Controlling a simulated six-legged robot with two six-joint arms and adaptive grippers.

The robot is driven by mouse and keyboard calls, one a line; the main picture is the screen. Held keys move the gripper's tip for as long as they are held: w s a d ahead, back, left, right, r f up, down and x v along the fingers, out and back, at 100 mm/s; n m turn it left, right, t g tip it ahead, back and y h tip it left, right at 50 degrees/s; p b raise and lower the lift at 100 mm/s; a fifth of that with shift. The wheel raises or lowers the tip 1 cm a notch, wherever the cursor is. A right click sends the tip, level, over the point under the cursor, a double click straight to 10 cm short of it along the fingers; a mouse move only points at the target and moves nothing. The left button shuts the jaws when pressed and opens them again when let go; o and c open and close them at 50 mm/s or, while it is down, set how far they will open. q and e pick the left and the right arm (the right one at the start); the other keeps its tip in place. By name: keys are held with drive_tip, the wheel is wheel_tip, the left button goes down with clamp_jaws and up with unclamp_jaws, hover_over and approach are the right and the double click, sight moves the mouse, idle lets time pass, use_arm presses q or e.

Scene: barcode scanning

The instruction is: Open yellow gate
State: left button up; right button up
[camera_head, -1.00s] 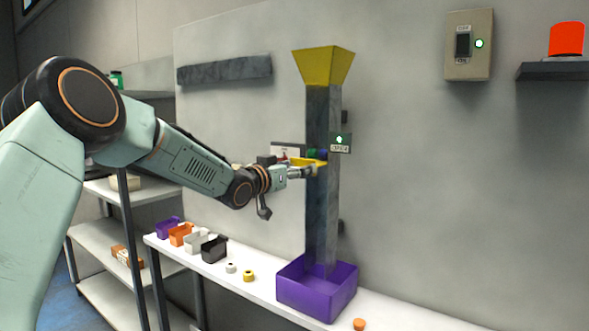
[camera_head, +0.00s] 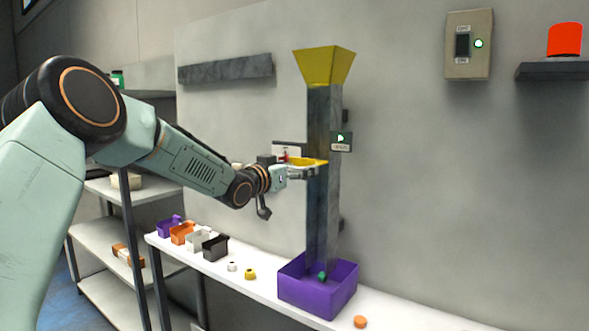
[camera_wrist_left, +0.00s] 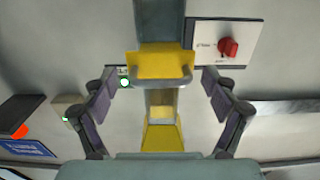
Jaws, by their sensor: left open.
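The yellow gate (camera_head: 308,161) is a flat plate at mid-height on the grey chute (camera_head: 323,215), sticking out toward the left. In the left wrist view the yellow gate (camera_wrist_left: 160,60) shows a pale handle bar (camera_wrist_left: 160,82) across it. My left gripper (camera_head: 312,172) is at the gate, just below its plate. In the wrist view its fingers (camera_wrist_left: 160,100) are spread apart on both sides of the gate and handle. No contact is clear. A small green item (camera_head: 322,276) is at the chute's foot in the purple bin (camera_head: 317,297). My right gripper is not shown.
A yellow funnel (camera_head: 324,66) tops the chute. A small sign (camera_head: 341,141) with a green light is beside it. A red knob (camera_wrist_left: 228,47) is on a panel near the gate. Small bins (camera_head: 215,248) and loose caps stand on the white bench (camera_head: 390,316).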

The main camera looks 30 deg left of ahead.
use_arm(q)
drive_tip(key=shift+s+a+r, duration=0.1)
drive_tip(key=shift+s+a, duration=0.05)
drive_tip(key=shift+s, duration=0.4)
drive_tip(key=s, duration=1)
drive_tip(key=shift+s+a, duration=0.35)
drive_tip(key=shift+w, duration=0.1)
